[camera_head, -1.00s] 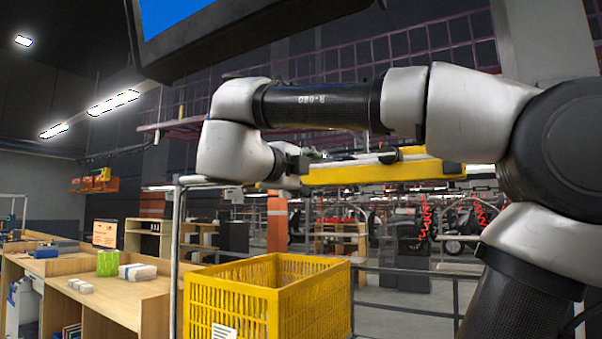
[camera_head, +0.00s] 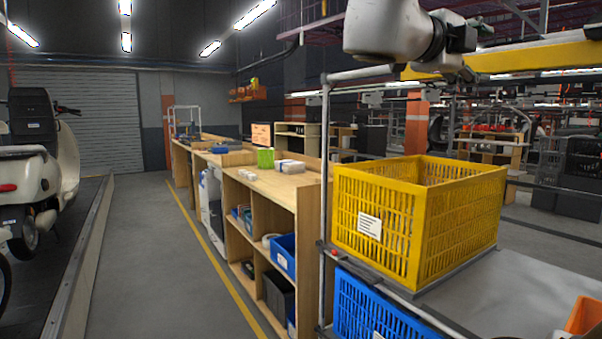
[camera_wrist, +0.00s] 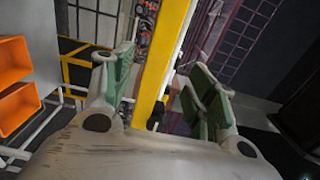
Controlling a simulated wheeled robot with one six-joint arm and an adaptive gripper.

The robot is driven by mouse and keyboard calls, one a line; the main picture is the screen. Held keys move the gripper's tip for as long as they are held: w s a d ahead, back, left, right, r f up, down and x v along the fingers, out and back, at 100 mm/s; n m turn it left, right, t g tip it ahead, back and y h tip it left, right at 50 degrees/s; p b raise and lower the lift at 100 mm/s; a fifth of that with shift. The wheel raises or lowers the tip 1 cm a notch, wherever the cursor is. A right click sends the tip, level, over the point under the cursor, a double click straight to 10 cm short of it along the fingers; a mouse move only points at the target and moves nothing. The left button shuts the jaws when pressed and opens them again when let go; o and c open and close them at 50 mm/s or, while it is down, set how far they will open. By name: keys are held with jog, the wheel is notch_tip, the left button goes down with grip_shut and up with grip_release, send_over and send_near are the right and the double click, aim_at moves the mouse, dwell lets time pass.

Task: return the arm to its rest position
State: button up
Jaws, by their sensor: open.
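My arm's end (camera_head: 400,32) shows at the top right of the head view, raised above a yellow crate. In the wrist view my gripper (camera_wrist: 163,68) is open, with its two green-padded fingers wide apart. I see nothing held between them. A yellow beam passes behind the gap, and I cannot tell its distance. In the head view the fingers are mostly hidden or too small to make out. Most of my arm lies outside the head view.
The yellow crate (camera_head: 385,225) stands on a grey-topped rack, with a blue crate (camera_head: 375,308) below it. A wooden bench (camera_head: 300,182) runs along the left of the rack. Left of the bench is open floor (camera_head: 150,250). Orange bins (camera_wrist: 14,85) show in the wrist view.

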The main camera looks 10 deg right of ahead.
jog(key=w+a+r+n+t+y, duration=0.3)
jog(key=w+a+n+t+y, duration=0.3)
jog(key=w+a+n+t, duration=0.15)
jog(key=w+a+r+n+t+y, duration=0.2)
jog(key=w+a+n+t+y, duration=0.3)
jog(key=w+a+n+t, duration=0.25)
jog(key=a+f+n+g+y, duration=0.5)
jog(key=a+f+n+y, duration=0.5)
jog(key=f+n+y, duration=0.3)
jog(key=s+d+f+n+g+h, duration=0.1)
jog(key=s+d+f+n+g, duration=0.2)
jog(key=f, duration=0.6)
jog(key=s+d+f+n+g+h, duration=0.1)
jog(key=s+d+f+n+g, duration=0.15)
jog(key=s+f+g, duration=0.45)
jog(key=s+d+f+g+h, duration=0.1)
jog(key=s+d+f+h, duration=0.1)
jog(key=s+d+f, duration=0.3)
jog(key=s+d+f+m+g+h, duration=0.1)
jog(key=s+d+f+h, duration=0.2)
jog(key=d, duration=0.7)
notch_tip(320, 180, down, 3)
jog(key=s, duration=0.2)
jog(key=shift+s+f, duration=0.15)
jog(key=shift+s, duration=0.2)
